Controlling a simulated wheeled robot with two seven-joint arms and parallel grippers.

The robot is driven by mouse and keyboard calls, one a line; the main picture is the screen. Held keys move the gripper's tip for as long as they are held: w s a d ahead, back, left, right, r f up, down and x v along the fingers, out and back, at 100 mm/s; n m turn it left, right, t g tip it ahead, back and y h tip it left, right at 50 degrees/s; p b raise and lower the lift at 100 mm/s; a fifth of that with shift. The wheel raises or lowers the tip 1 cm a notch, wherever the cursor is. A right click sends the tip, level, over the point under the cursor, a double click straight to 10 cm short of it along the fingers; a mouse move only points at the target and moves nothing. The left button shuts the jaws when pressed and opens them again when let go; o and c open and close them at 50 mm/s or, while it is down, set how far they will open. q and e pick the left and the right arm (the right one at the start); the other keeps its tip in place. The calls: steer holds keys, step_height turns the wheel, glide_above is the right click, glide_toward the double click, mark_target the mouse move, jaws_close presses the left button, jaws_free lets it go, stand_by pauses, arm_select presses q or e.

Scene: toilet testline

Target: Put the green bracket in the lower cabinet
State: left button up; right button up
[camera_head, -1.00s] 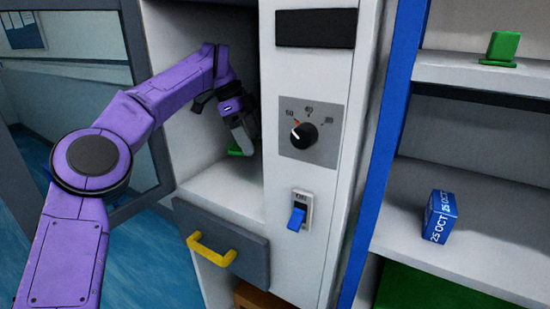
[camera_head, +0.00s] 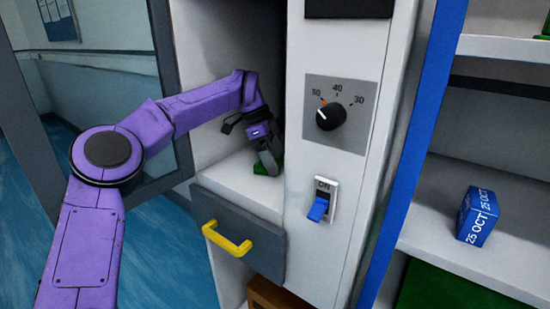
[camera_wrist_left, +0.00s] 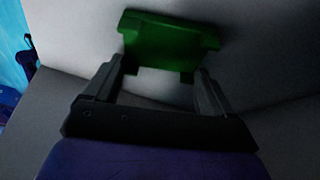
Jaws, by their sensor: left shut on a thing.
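The green bracket (camera_head: 262,169) is low in the open white compartment above the grey drawer, mostly hidden behind my fingers. In the left wrist view the bracket (camera_wrist_left: 168,43) shows as a wide green piece with its narrower part between the fingers. My left gripper (camera_head: 268,164) reaches into the compartment, fingers pointing down, shut on the bracket. The bracket is close to the compartment floor (camera_head: 232,178); I cannot tell whether it touches. My right gripper is not in view.
The grey drawer (camera_head: 250,258) has a yellow handle (camera_head: 227,240). Right of the compartment is a panel with a dial (camera_head: 330,116) and blue switch (camera_head: 318,209). A blue date box (camera_head: 477,216) stands on the right shelf. Another green piece (camera_head: 544,27) is cut off at the upper right.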

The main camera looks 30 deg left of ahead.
arm_select(q)
steer(key=o, duration=0.8)
steer(key=shift+f, duration=0.1)
steer(key=shift+o, duration=0.2)
steer(key=shift+r, duration=0.25)
steer(key=p+v, duration=0.2)
steer(key=v, duration=0.5)
steer(key=shift+a+r+p, duration=0.1)
steer(key=shift+r+p, duration=0.05)
steer(key=shift+p, duration=0.2)
